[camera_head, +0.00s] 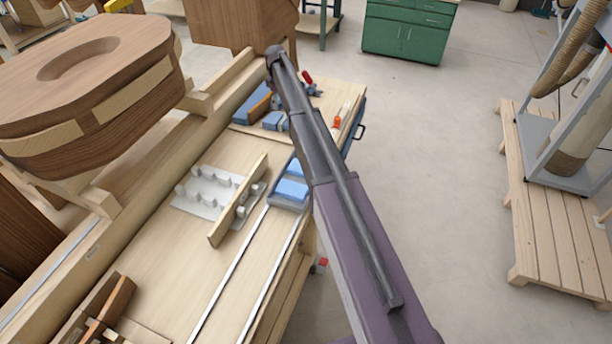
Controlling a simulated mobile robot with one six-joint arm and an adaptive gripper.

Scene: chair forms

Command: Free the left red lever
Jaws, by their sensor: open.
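A small red lever (307,76) shows at the far end of the bench, just right of my arm. It tilts up beside a dark blue part, and my arm hides some of the area around it. A second red-orange lever (337,121) stands further right and nearer, close to the bench's right edge. My long grey-purple arm reaches from the bottom right up to the far end of the bench. I cannot make out my gripper; it is out of sight beyond or behind the arm.
The wooden bench (165,258) carries a white holder (205,190), an upright wooden strip (238,200), a blue tray (289,203) and blue tools (257,103). A large wooden chair form (90,85) stands at left. The floor at right is clear up to a pallet (555,215).

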